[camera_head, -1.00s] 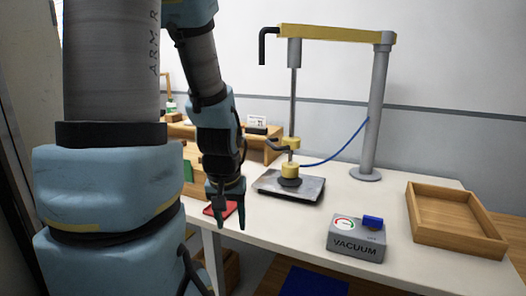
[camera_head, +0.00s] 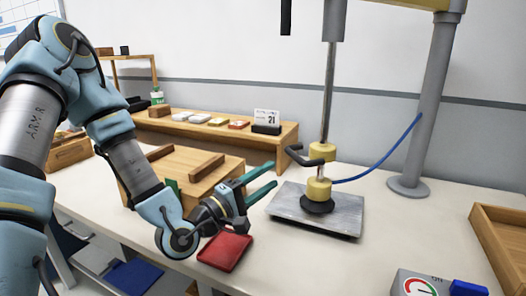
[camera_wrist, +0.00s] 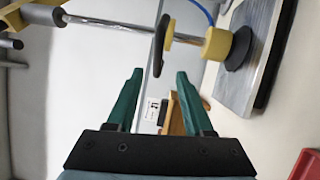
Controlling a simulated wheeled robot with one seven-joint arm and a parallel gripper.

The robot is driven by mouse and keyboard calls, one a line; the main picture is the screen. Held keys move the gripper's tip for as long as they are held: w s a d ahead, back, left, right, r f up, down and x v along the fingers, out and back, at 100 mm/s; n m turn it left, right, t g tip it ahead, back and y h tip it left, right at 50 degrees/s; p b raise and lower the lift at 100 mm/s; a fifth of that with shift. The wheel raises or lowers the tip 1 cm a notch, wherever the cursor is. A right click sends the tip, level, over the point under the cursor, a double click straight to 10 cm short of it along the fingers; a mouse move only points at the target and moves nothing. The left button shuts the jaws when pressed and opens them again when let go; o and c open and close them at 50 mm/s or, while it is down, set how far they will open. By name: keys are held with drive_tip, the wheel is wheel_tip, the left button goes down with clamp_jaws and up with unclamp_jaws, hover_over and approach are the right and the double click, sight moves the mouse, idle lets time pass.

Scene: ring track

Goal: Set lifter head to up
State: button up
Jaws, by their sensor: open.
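The lifter head (camera_head: 319,188) is a yellow cylinder with a black suction cup, below a dark handle (camera_head: 304,156) on a vertical rod. It stands low, with its cup on a grey metal plate (camera_head: 335,222) on the table. It also shows in the wrist view (camera_wrist: 217,45), with the handle (camera_wrist: 164,45) beside it. My gripper (camera_head: 268,180) is open and empty, left of the head and apart from it, its green fingers pointing right towards the handle. In the wrist view my fingertips (camera_wrist: 160,75) are apart with nothing between them.
A grey post (camera_head: 425,110) with a blue hose stands right of the plate. The vacuum box (camera_head: 418,284) and a wooden tray (camera_head: 492,225) are at the right. A red tray (camera_head: 225,250) lies below my gripper. A wooden shelf (camera_head: 210,133) stands behind.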

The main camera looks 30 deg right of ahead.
sight(293, 158)
drive_tip(key=p+x, duration=0.1)
drive_tip(key=x, duration=0.4)
drive_tip(key=p+x, duration=0.2)
drive_tip(key=x, duration=0.3)
drive_tip(key=shift+w+d+r, duration=0.2)
drive_tip(key=shift+d+r, duration=0.05)
drive_tip(key=shift+d, duration=0.1)
clamp_jaws()
idle(1.0)
